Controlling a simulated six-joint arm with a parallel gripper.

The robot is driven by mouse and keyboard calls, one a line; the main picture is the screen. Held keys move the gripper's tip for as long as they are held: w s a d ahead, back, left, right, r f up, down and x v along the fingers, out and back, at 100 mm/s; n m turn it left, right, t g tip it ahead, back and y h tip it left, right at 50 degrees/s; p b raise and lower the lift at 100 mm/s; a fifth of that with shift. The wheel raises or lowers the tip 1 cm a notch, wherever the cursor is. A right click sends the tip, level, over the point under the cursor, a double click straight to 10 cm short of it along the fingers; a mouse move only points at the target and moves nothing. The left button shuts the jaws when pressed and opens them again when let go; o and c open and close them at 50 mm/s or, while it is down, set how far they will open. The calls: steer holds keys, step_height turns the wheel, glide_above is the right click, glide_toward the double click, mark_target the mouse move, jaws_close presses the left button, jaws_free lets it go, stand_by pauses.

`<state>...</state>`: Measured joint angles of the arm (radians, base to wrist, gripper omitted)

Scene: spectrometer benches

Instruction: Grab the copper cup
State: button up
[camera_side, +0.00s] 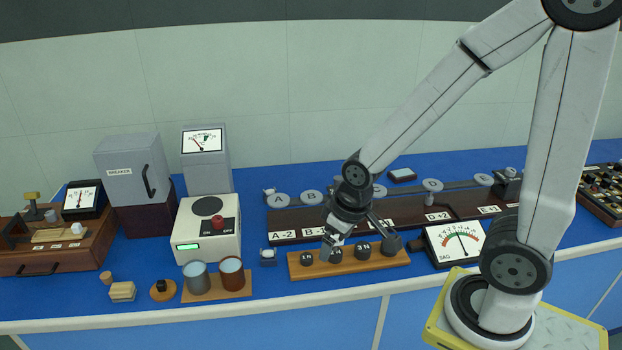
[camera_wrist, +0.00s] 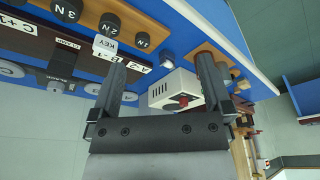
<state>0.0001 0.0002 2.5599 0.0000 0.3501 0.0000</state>
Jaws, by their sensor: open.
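The copper cup (camera_side: 231,274) is a reddish-brown cup with a pale inside. It stands upright on a small wooden board (camera_side: 218,295) near the bench's front edge, just right of a grey cup (camera_side: 196,278). My gripper (camera_side: 358,246) is open and empty, well to the right of the copper cup, over the wooden weight block (camera_side: 348,268). In the wrist view my gripper's two fingers (camera_wrist: 160,86) are spread apart with nothing held between them.
A white instrument with a red knob (camera_side: 208,229) stands behind the cups. It also shows in the wrist view (camera_wrist: 174,90). Several dark weights stand in the block below my gripper. A small black-and-wood piece (camera_side: 163,290) lies left of the cups. An analog meter (camera_side: 455,239) is at right.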

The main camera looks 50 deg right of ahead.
steer(key=shift+f, duration=0.1)
steer(key=m+y, duration=1.1)
steer(key=m, duration=0.8)
glide_toward(232, 274)
steer(key=s+a+f, duration=0.1)
steer(key=s, duration=0.1)
steer(key=s+f, duration=0.1)
steer(key=s+a, duration=0.1)
steer(key=s, duration=0.1)
steer(key=shift+s+a+f, duration=0.3)
steer(key=shift+f, duration=0.1)
steer(key=w+m+t, duration=0.1)
steer(key=w+d+f+m+t, duration=0.1)
steer(key=w+m+t, duration=0.1)
steer(key=w+d+f+m+t, duration=0.1)
steer(key=w+m, duration=0.1)
steer(key=shift+w+d+f+m+t, duration=0.1)
steer(key=shift+w+d+m+t, duration=0.1)
steer(key=shift+w+m+t, duration=0.25)
steer(key=shift+x, duration=1.3)
steer(key=shift+a, duration=0.1)
